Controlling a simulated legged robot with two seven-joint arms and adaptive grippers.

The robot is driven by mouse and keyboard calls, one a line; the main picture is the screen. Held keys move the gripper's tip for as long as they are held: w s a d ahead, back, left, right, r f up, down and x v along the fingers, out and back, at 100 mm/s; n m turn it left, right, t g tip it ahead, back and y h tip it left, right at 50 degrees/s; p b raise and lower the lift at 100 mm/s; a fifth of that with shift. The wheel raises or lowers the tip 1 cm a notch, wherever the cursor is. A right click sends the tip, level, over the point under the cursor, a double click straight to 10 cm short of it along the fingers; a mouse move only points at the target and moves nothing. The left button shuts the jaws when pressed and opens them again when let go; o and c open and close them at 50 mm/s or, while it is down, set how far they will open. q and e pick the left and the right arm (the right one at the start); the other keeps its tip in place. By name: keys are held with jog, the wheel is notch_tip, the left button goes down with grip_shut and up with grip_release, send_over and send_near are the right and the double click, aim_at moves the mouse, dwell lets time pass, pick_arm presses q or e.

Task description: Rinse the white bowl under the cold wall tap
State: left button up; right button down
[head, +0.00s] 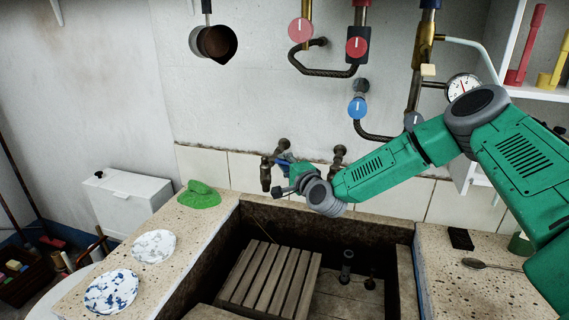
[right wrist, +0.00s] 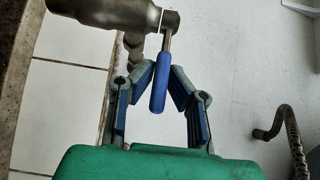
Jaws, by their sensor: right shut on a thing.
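My right gripper (head: 286,166) reaches from the right to the left wall tap (head: 266,174), above the back of the stone trough. In the right wrist view it is shut on the tap's blue lever (right wrist: 160,88), which stands between its blue-padded fingers. The metal tap body (right wrist: 115,12) shows above. A grey-and-white speckled dish (head: 153,246) and a blue-and-white speckled dish (head: 111,292) sit on the left counter. No plain white bowl shows, and I cannot tell which dish is the bowl. My left gripper is not in view.
The stone trough (head: 227,236) holds a slatted wooden rack (head: 270,277) and a small upright pipe (head: 346,266). A second wall tap (head: 338,158) is right of my gripper. A green cloth-like thing (head: 199,195) lies on the left counter; a spoon (head: 478,263) lies right.

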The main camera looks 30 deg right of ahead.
jog(key=h, duration=0.1)
jog(key=m+h+b, duration=0.1)
jog(key=a+m+h, duration=0.1)
jog(key=shift+s+f+g, duration=0.1)
jog(key=shift+s+g, duration=0.2)
jog(key=shift+s+a+m+g+h+b, duration=0.1)
jog(key=shift+m+g+h+b, duration=0.1)
jog(key=shift+m+h+b, duration=0.25)
jog(key=shift+s+a+m+g+h+b, duration=0.1)
jog(key=shift+m+g+h, duration=0.15)
jog(key=shift+h, duration=0.4)
jog(key=shift+d, duration=0.1)
jog(key=c, duration=1.6)
grip_release()
jog(key=shift+d, duration=0.1)
